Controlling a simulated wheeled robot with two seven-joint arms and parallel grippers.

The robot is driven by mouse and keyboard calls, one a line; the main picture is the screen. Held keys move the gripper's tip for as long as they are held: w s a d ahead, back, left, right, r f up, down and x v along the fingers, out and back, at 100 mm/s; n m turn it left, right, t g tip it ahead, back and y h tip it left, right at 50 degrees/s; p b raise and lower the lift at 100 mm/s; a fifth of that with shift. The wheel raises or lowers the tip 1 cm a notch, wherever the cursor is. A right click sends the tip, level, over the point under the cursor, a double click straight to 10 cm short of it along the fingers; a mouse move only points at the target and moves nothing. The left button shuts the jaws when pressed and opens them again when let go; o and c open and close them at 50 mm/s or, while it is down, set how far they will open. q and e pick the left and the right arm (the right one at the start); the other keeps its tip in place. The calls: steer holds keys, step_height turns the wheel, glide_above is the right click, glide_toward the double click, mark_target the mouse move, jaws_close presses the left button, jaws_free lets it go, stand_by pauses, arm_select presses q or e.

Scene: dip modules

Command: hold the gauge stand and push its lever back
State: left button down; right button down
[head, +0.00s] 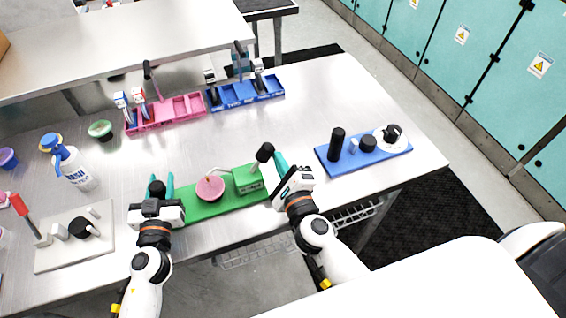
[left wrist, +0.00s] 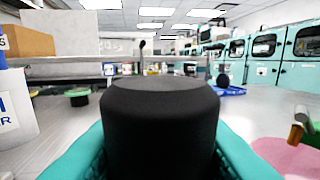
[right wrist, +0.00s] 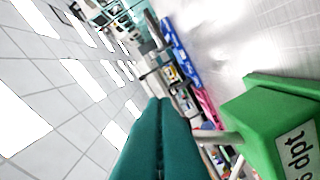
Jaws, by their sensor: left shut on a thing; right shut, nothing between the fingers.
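The gauge stand is a green base (head: 220,202) with a pink disc (head: 209,189), a green block (head: 247,180) and a metal lever with a black knob (head: 265,152). My left gripper (head: 160,184) is shut on the black post (left wrist: 160,125) at the stand's left end; the post fills the space between the teal fingers. My right gripper (head: 281,160) is shut and empty, just right of the lever knob. In the right wrist view, the closed fingers (right wrist: 165,130) are beside the lever rod (right wrist: 215,137) and the green block (right wrist: 265,130); I cannot tell whether they touch.
A blue fixture (head: 365,158) stands to the right, a grey one (head: 72,255) with a red-handled lever to the left. Pink (head: 175,112) and blue (head: 245,95) trays lie behind. A spray bottle (head: 75,170) stands back left. The table between is clear.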

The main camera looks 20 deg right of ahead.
steer(key=a+r+n, duration=0.1)
steer(key=n, duration=0.1)
steer(key=a+r+n, duration=0.1)
steer(key=n, duration=0.1)
steer(key=shift+a+r+n, duration=0.15)
steer(key=shift+a+n, duration=0.25)
steer(key=shift+a+r, duration=0.2)
steer(key=shift+a, duration=0.25)
steer(key=shift+s+d, duration=0.15)
steer(key=shift+d, duration=0.35)
glide_toward(266, 153)
steer(key=s+d, duration=0.2)
steer(key=s, duration=0.1)
steer(key=shift+d+r, duration=0.1)
steer(key=shift+d, duration=0.3)
